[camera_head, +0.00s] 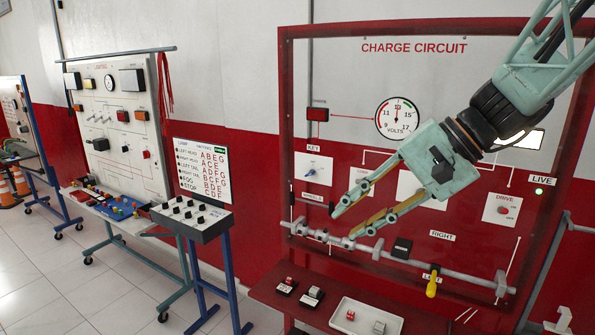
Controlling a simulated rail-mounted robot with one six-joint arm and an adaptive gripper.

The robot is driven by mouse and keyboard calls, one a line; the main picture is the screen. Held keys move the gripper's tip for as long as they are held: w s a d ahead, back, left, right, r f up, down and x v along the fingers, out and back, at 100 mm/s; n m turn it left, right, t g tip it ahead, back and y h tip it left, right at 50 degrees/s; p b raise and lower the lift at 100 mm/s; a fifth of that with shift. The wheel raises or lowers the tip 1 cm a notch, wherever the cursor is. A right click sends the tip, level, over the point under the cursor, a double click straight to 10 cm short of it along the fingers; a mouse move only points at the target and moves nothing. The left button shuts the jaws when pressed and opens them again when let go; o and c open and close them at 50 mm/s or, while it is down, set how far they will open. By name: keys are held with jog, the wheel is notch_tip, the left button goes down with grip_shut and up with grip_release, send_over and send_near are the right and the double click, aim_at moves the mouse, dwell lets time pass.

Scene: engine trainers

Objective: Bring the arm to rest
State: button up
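My gripper (345,224) is pale green with yellowish finger pads. It hangs from my arm, coming in from the upper right, and points down to the left in front of the charge circuit board (331,71). Its two fingers are spread with a gap between them, and nothing shows between them. The fingertips appear just above the grey rail (452,273) in the picture; I cannot tell whether they touch it. My gripper and arm hide part of the board's middle and right side.
A red shelf (266,291) below the board holds a white tray (340,326) with small blocks. A yellow-handled tool (432,283) hangs near the rail. The lighting trainer (125,165) and a switch box (190,217) on a blue stand are left. White floor between stands is free.

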jog(key=s+d+f+n+h, duration=0.1)
jog(key=s+d+h, duration=0.3)
jog(key=s, duration=1.1)
jog(key=s+d+f+n+t+h+b, duration=0.1)
jog(key=s+d+n+h, duration=0.3)
jog(key=s, duration=1.1)
jog(key=shift+d+f+b, duration=0.3)
jog(key=shift+d+f, duration=0.15)
jog(key=shift+d, duration=0.4)
jog(key=shift+s, duration=0.1)
jog(key=shift+r, duration=0.2)
jog(key=shift+f, duration=0.1)
dwell(0.4)
notch_tip(320, 180, down, 14)
jog(key=b, duration=1.3)
jog(key=shift+r, duration=0.25)
jog(key=shift+o, duration=0.2)
jog(key=shift+r, duration=0.1)
